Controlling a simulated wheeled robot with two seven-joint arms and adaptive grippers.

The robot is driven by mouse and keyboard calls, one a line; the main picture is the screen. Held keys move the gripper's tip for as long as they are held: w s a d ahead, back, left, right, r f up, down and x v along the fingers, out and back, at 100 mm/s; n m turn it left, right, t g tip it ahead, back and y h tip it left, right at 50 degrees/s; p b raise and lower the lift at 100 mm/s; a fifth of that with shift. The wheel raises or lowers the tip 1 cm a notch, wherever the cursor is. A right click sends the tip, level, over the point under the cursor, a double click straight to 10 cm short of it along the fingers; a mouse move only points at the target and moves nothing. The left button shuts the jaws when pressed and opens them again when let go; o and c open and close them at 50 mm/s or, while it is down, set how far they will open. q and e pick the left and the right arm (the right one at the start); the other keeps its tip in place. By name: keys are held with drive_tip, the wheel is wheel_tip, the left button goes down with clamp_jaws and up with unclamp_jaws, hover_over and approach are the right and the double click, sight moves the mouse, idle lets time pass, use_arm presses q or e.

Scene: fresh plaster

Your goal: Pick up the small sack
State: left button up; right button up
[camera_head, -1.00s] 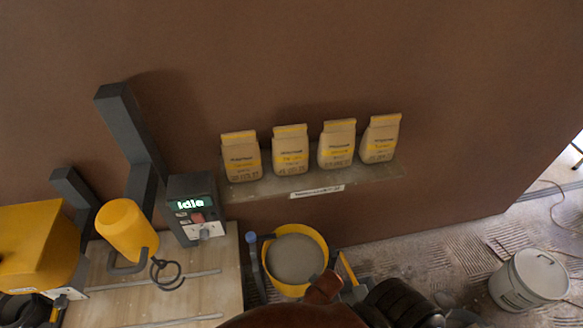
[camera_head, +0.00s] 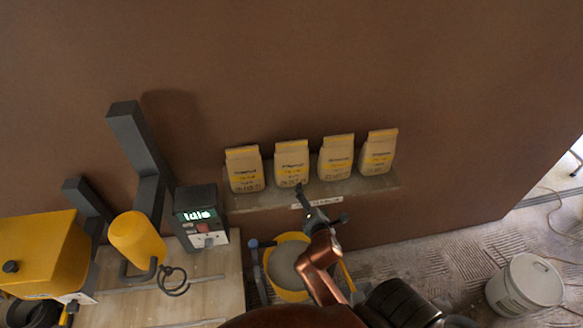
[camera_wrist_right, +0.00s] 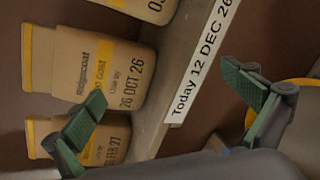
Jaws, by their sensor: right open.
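Several small tan paper sacks with yellow bands stand upright in a row on a wall shelf: the far left one (camera_head: 245,170), the second (camera_head: 291,163), the third (camera_head: 336,158) and the far right one (camera_head: 378,153). My right gripper (camera_head: 322,205) is open and empty in front of the shelf's edge, below the middle sacks. In the right wrist view its two green-padded fingers (camera_wrist_right: 168,105) are spread wide. There, one sack (camera_wrist_right: 85,68) reads "26 OCT 26". A lower sack (camera_wrist_right: 108,142), partly behind a finger, ends in "FEB 27". My left gripper is not in view.
The shelf (camera_head: 238,201) carries a label (camera_wrist_right: 201,62) reading "Today 12 DEC 26". Below are a yellow bucket (camera_head: 290,294) of grey material and a workbench (camera_head: 130,305) with a control box (camera_head: 200,217) reading "Idle". A white bucket (camera_head: 525,285) stands right.

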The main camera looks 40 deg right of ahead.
sight(293, 161)
drive_tip(key=w+r+n+t, duration=0.1)
drive_tip(key=w+r+n, duration=0.1)
drive_tip(key=r+n, duration=0.1)
drive_tip(key=w+r+n+t, duration=0.1)
drive_tip(key=w+r+n, duration=0.1)
drive_tip(key=r+n, duration=0.1)
drive_tip(key=w+a+r+n+t+h, duration=0.1)
drive_tip(key=w+r+n+t, duration=0.1)
drive_tip(key=n, duration=0.3)
drive_tip(key=shift+w+a+r, duration=0.1)
drive_tip(key=shift+w+r, duration=0.2)
drive_tip(key=shift+r, duration=0.1)
drive_tip(key=shift+w+r+n, duration=0.15)
drive_tip(key=shift+w+n, duration=0.15)
drive_tip(key=shift+w, duration=0.05)
drive_tip(key=p+x, duration=0.1)
drive_tip(key=x, duration=0.5)
drive_tip(key=shift+w+a+p, duration=0.1)
drive_tip(key=shift+w+p, duration=0.05)
drive_tip(key=shift+p, duration=0.25)
drive_tip(key=shift+w+d, duration=0.3)
drive_tip(key=shift+w, duration=0.15)
drive_tip(key=shift+c, duration=0.4)
drive_tip(key=c, duration=1.8)
